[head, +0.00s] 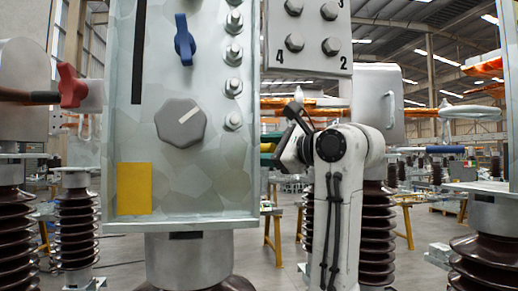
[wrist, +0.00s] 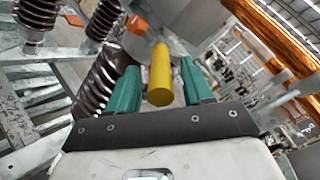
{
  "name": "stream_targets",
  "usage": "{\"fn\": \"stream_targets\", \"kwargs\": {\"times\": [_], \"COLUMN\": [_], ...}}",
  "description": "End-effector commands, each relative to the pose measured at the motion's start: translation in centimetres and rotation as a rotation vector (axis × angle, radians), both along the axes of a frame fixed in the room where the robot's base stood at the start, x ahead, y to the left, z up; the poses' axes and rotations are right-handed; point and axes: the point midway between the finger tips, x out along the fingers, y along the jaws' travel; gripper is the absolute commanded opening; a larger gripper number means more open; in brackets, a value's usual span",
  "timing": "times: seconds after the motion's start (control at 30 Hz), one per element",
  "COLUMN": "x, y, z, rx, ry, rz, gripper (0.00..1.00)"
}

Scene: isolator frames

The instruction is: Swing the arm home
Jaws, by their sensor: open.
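My white arm (head: 345,190) stands folded in the right half of the head view, in front of a galvanised cabinet. Its wrist points left, toward the large grey panel; the fingers are not clear there. In the wrist view my gripper (wrist: 158,66) shows two teal fingers standing apart. A yellow cylinder (wrist: 159,92) shows between them, with a gap on each side. I cannot tell how far beyond the fingers it lies.
The grey panel (head: 150,100) with a grey knob (head: 180,124), a blue handle (head: 184,40) and a yellow label (head: 134,188) stands close on the left. A bolted plate (head: 312,48) hangs above my wrist. Brown ribbed insulators (head: 75,225) stand around.

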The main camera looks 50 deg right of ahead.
Motion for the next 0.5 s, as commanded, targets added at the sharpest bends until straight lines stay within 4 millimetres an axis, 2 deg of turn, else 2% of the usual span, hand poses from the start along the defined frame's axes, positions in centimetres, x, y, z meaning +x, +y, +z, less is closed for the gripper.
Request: {"fn": "stream_targets", "kwargs": {"times": [0.2,0.47,0.5], "x": [1.7,1.8,1.8], "y": [0.0,0.0,0.0], "z": [0.0,0.0,0.0], "rx": [-0.001,-0.001,-0.001], "ry": [0.000,-0.001,-0.001], "rz": [-0.001,-0.001,-0.001], "gripper": [0.51,0.51,0.48]}}
